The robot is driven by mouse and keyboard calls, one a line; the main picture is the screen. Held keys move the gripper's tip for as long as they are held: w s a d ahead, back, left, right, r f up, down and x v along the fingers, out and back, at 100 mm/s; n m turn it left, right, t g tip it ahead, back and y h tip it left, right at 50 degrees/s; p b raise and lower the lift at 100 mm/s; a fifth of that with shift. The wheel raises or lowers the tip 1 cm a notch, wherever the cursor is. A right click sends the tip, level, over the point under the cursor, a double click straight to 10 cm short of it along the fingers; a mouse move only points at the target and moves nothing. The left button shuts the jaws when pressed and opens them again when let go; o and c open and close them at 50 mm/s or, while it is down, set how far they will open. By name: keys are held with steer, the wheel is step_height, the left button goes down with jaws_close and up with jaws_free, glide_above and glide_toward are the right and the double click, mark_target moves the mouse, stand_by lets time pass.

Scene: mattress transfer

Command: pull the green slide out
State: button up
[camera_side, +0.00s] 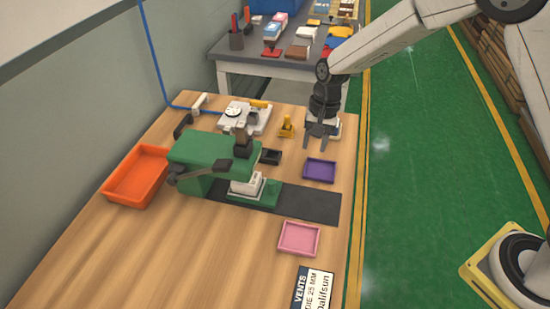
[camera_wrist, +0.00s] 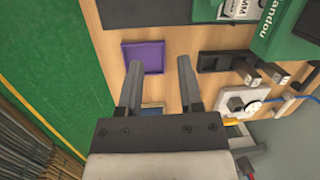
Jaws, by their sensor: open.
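The green slide (camera_side: 267,193) is a flat green plate at the foot of the green press (camera_side: 205,150), at the start of a dark strip (camera_side: 315,204). A white block (camera_side: 245,185) sits on the slide, under the press head. My gripper (camera_side: 321,143) is open and empty, pointing down above the table's right side, behind the purple tray and apart from the slide. In the wrist view my gripper's two fingers (camera_wrist: 160,55) are spread with nothing between them. There, the press (camera_wrist: 285,40) and the white block (camera_wrist: 240,9) show at top right, partly cut off.
A purple tray (camera_side: 319,171) lies near my gripper. A pink tray (camera_side: 299,240) is in front of the strip and an orange bin (camera_side: 115,187) is left of the press. A yellow piece (camera_side: 286,127) and small black block (camera_side: 270,157) stand behind.

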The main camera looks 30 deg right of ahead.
mark_target(272, 181)
steer(key=w+a+f+m+g+y, duration=0.1)
steer(key=w+a+f+m+g, duration=0.1)
steer(key=w+a+f, duration=0.3)
steer(key=shift+w+a+f+m+y, duration=0.25)
steer(key=shift+a+f+m, duration=0.2)
steer(key=shift+a+m, duration=0.55)
steer(key=shift+s+a+f, duration=0.1)
steer(key=shift+a, duration=0.1)
steer(key=shift+x, duration=3.8)
jaws_close()
